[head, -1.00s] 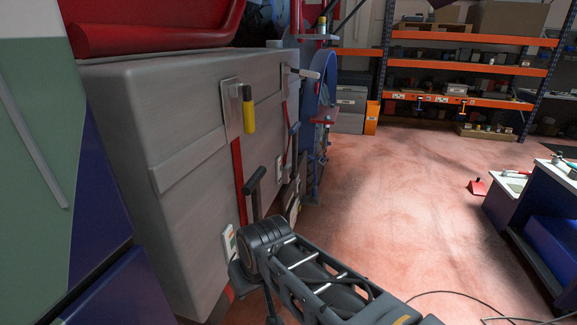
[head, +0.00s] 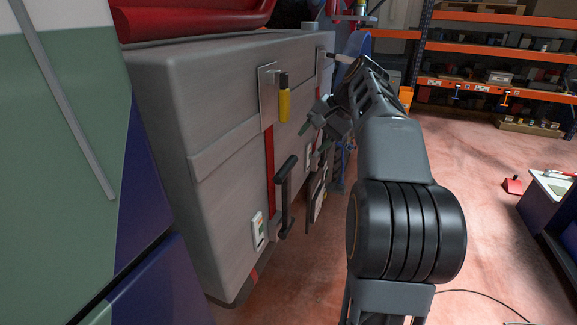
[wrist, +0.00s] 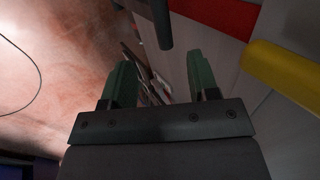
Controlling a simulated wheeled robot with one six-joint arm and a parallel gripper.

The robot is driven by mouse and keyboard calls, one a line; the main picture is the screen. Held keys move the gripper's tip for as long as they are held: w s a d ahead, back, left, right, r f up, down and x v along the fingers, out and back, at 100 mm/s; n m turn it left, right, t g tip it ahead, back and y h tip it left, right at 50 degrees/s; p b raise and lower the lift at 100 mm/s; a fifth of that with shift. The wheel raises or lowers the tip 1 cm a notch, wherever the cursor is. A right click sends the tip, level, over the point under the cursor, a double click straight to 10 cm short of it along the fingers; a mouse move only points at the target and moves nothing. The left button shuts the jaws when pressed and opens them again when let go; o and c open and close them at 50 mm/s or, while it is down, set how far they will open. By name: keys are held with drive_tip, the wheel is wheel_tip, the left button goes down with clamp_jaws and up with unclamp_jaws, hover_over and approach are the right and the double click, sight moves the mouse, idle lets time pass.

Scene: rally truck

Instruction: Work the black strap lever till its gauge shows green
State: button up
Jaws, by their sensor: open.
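The black strap lever (head: 287,190) stands out from the side of a grey case, low on a red strap (head: 270,165). Its small white gauge plate (head: 258,232) sits just left of its lower end; its reading is too small to tell. My gripper (head: 312,138) is open and empty, above and to the right of the black lever, apart from it. In the wrist view the two green fingers (wrist: 160,78) are spread. A dark bar, which looks like the black lever (wrist: 161,22), shows beyond and between the fingertips. The gauge is not visible there.
A yellow-handled lever (head: 284,104) sits above, on the same grey case (head: 215,120); it also shows close by at right in the wrist view (wrist: 285,72). More levers and plates lie farther along the case. Open red floor (head: 470,200) lies to the right.

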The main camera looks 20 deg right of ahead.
sight(289, 166)
drive_tip(key=x, duration=1.2)
drive_tip(key=shift+a, duration=0.1)
clamp_jaws()
